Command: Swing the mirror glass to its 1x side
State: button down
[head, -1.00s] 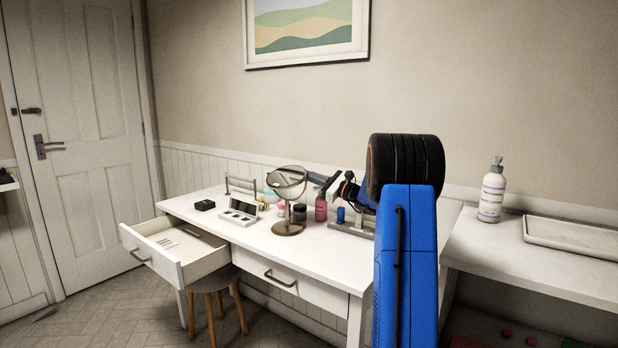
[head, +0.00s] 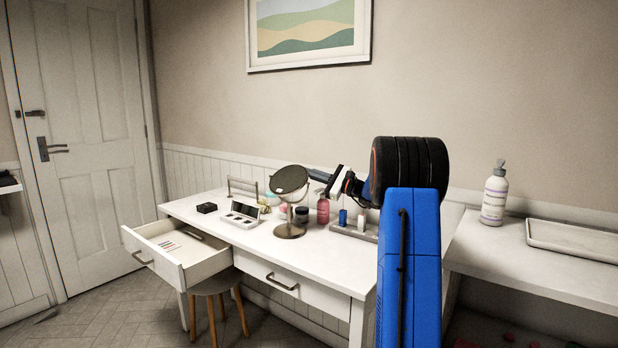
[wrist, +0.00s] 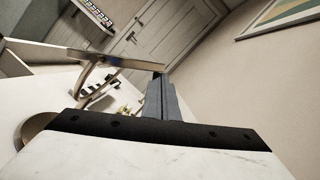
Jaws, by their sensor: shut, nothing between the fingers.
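The round mirror (head: 289,180) stands on its metal base (head: 290,231) on the white vanity table. Its disc is tilted and shows a dark grey face in the head view; I cannot tell which side this is. In the wrist view the mirror (wrist: 112,59) appears nearly edge-on, left of the fingertips. My gripper (head: 312,174) is just right of the disc's upper rim, and it also shows in the wrist view (wrist: 160,78). Its fingers are shut and empty. The tips are very close to the rim; I cannot tell whether they touch it.
A pink bottle (head: 323,210) and a dark jar (head: 300,215) stand right of the mirror, below my gripper. A grey holder (head: 352,232) is farther right. A palette (head: 241,214) and a black box (head: 207,207) lie left. The left drawer (head: 190,254) is open.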

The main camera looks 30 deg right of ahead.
aim_at(302, 173)
jog(key=r+n, duration=0.2)
jog(key=n, duration=0.1)
jog(key=shift+s+a+g+y, duration=0.1)
jog(key=shift+a+g+y, duration=0.2)
jog(key=shift+g+y, duration=0.1)
jog(key=n, duration=0.1)
jog(key=a+r+n, duration=0.1)
jog(key=n, duration=0.1)
jog(key=shift+s+r+g, duration=0.2)
jog(key=shift+g, duration=0.1)
jog(key=n, duration=0.1)
jog(key=a+r+n, duration=0.1)
jog(key=n+g, duration=0.1)
jog(key=n, duration=0.1)
jog(key=shift+s+a+r, duration=0.2)
jog(key=shift+s+a, duration=0.15)
jog(key=shift+s+a+r, duration=0.1)
jog(key=shift+a+r, duration=0.05)
jog(key=shift+a, duration=0.25)
jog(key=shift+s, duration=0.1)
